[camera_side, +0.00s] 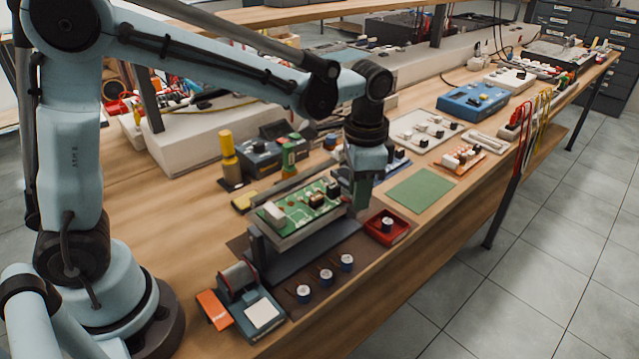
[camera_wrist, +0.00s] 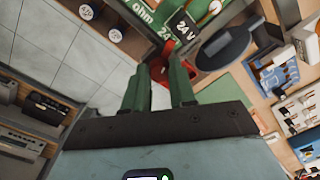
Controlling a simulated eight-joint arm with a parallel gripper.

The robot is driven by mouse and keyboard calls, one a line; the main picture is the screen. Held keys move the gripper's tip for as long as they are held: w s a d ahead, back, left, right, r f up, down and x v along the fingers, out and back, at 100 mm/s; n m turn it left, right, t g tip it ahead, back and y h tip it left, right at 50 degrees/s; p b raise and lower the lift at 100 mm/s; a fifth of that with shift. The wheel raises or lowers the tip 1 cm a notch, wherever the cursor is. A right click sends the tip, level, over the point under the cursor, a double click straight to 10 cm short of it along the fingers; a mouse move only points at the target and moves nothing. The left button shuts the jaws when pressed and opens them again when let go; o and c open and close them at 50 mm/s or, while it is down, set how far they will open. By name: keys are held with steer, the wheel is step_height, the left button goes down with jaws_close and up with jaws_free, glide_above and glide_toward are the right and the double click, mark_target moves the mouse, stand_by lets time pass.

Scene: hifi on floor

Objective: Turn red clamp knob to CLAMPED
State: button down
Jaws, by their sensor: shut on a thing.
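My gripper (camera_side: 361,203) points down at the right end of a clamp fixture (camera_side: 320,246) that holds a green circuit board (camera_side: 302,208). In the wrist view my gripper's two green fingers (camera_wrist: 160,68) are shut on a red part, the red clamp knob (camera_wrist: 168,50), beside the board's end. Only a little of the knob shows between the fingertips, and its turn position cannot be read. In the side view the knob is hidden behind my gripper. The board also shows in the wrist view (camera_wrist: 150,14), with a black block marked 24 V.
A red tray (camera_side: 401,232) with a small cylindrical part stands close right of my gripper. Several blue-and-white cylindrical parts (camera_side: 304,294) stand on a brown mat in front of the fixture. A green mat (camera_side: 421,190) lies bare to the right. The bench's front edge is near.

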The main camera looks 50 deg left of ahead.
steer(key=shift+m, duration=2)
steer(key=c, duration=0.9)
jaws_free()
steer(key=r, duration=1.2)
steer(key=shift+s+d, duration=0.1)
steer(key=shift+s, duration=0.15)
